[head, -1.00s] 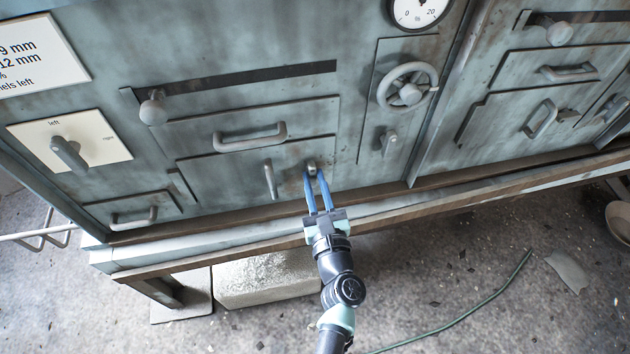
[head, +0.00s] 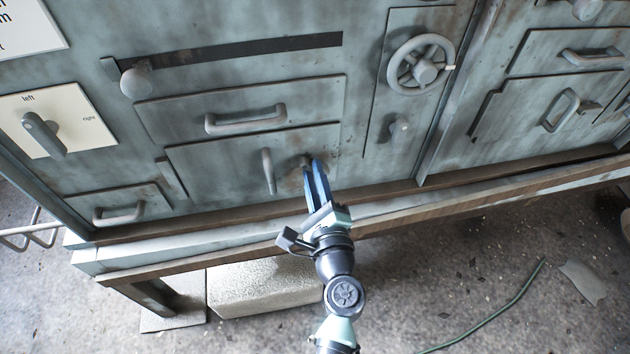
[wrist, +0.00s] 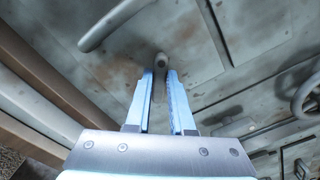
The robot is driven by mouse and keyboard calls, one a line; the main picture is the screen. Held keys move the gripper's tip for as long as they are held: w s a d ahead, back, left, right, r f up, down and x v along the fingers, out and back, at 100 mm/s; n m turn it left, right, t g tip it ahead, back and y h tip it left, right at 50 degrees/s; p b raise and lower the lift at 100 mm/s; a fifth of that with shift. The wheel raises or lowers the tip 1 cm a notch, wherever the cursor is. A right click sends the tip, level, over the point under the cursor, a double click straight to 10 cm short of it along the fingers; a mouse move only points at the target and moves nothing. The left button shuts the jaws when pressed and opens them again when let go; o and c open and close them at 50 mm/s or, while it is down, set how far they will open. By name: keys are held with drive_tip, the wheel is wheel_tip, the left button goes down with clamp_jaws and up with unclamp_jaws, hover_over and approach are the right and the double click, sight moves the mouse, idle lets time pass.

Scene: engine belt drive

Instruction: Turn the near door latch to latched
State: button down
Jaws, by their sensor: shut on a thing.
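The near door latch (head: 304,160) is a small grey knob-like piece on the low door (head: 215,172), right of that door's upright handle (head: 268,172). My gripper (head: 313,165) reaches up to it from below right, its blue fingers seen nearly edge-on. In the wrist view the latch (wrist: 160,60) shows its round end just beyond and between the fingertips. My gripper (wrist: 160,78) is shut on it there, with a finger on each side. The fingers hide most of the latch, so its exact angle cannot be told.
A wooden rail (head: 400,220) runs along the cabinet's foot, below my gripper. A drawer handle (head: 245,120) is above, and a handwheel (head: 420,65) and small lever (head: 398,130) are to the right. A pale block (head: 262,287) lies on the floor.

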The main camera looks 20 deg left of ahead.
drive_tip(key=shift+f+n+b, duration=0.15)
drive_tip(key=shift+n+b, duration=1.15)
drive_tip(key=shift+n, duration=0.55)
drive_tip(key=shift+f+n+b, duration=0.15)
drive_tip(key=shift+n+b, duration=1.1)
drive_tip(key=shift+n, duration=0.6)
drive_tip(key=c, duration=0.8)
unclamp_jaws()
drive_tip(key=shift+s, duration=0.15)
drive_tip(key=v, duration=1.2)
drive_tip(key=shift+s+d, duration=0.2)
drive_tip(key=shift+s, duration=0.1)
